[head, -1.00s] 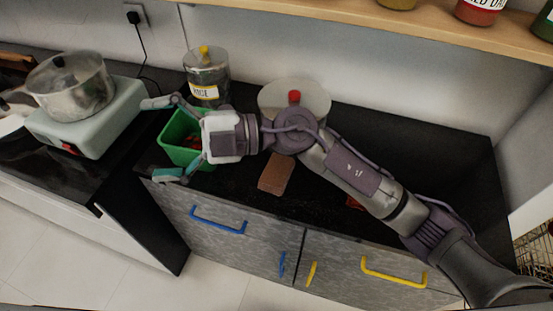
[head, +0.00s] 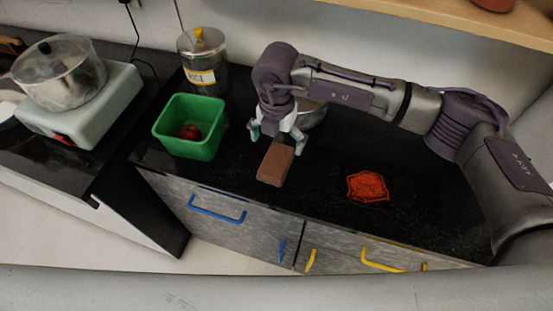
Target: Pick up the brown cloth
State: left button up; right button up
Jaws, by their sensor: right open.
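The brown cloth (head: 274,166) is a flat, brick-like brown block lying on the black countertop near its front edge, in the middle of the head view. My right gripper (head: 277,141) points down at the far end of the cloth. Its two fingers are spread apart, one to each side, with nothing held between them. Whether the fingertips touch the counter or hover above it I cannot tell. My left gripper is not in view.
A green bin (head: 190,127) with something red inside stands left of the cloth. A labelled jar (head: 203,62) is behind it. A red-orange patch (head: 367,187) lies to the right. A pot (head: 62,75) sits on a hotplate (head: 85,112) at far left. A metal pot stands partly hidden behind my gripper.

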aim_at(276, 159)
jog(key=f+p, duration=0.1)
jog(key=f, duration=0.1)
jog(key=s+f, duration=0.1)
jog(key=f, duration=0.2)
jog(key=shift+f+p, duration=0.25)
jog(key=shift+p, duration=0.1)
jog(key=shift+f, duration=0.3)
jog(key=c, duration=1.2)
jog(key=shift+r, duration=0.45)
jog(key=r, duration=0.2)
jog(key=d+r+b, duration=0.1)
jog(key=shift+w+r+b, duration=0.2)
jog(key=shift+r+b, duration=0.1)
jog(key=shift+r, duration=0.05)
jog(key=w+d+r, duration=0.1)
jog(key=d+r, duration=0.1)
jog(key=d, duration=0.1)
jog(key=w+d+r+b, duration=0.1)
jog(key=d+r, duration=0.1)
jog(key=d, duration=0.1)
jog(key=w+d+r+b, duration=0.1)
jog(key=d+r, duration=0.1)
jog(key=d, duration=0.2)
jog(key=shift+r, duration=0.25)
